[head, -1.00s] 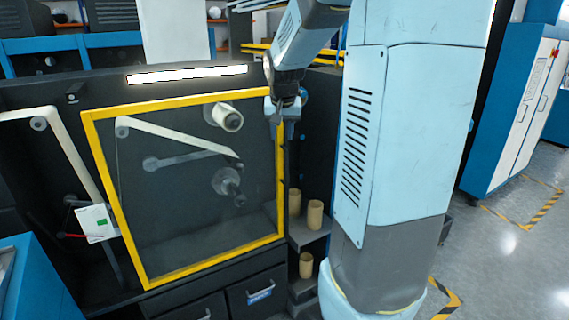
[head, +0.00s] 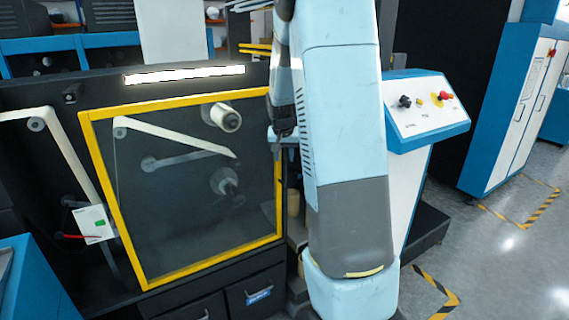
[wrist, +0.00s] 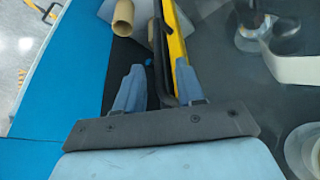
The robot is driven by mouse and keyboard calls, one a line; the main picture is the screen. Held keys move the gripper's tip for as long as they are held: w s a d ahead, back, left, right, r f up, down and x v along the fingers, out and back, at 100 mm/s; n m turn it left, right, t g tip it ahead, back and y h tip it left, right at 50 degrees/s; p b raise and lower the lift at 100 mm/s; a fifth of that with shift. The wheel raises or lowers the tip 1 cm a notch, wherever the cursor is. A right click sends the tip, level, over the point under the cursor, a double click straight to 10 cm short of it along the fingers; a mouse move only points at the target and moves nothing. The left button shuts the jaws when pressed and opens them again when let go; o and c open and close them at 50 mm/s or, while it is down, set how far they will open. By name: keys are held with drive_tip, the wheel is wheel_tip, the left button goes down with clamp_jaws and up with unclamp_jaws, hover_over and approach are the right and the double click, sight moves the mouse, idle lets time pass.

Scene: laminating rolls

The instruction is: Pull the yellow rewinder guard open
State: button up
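The yellow rewinder guard (head: 98,165) is a yellow frame around a clear panel, standing closed-looking over the rollers in the head view. Its yellow edge also shows in the wrist view (wrist: 176,45). A black bar handle (wrist: 160,62) runs along that edge. My gripper (wrist: 158,85) is open, with one blue-grey finger on each side of the bar. The right finger overlaps the yellow edge; whether either finger touches the bar I cannot tell. In the head view my gripper (head: 284,150) is at the guard's right edge, partly hidden by my arm.
A control desk (head: 427,110) with a red button stands right of my arm. Cardboard cores (wrist: 123,18) sit on a shelf beside the guard's right edge. Drawers (head: 257,290) lie below the guard. Open floor (head: 495,270) lies to the right.

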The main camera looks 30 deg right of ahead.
sight(284, 159)
drive_tip(key=shift+x, duration=2.1)
drive_tip(key=shift+c, duration=0.4)
clamp_jaws()
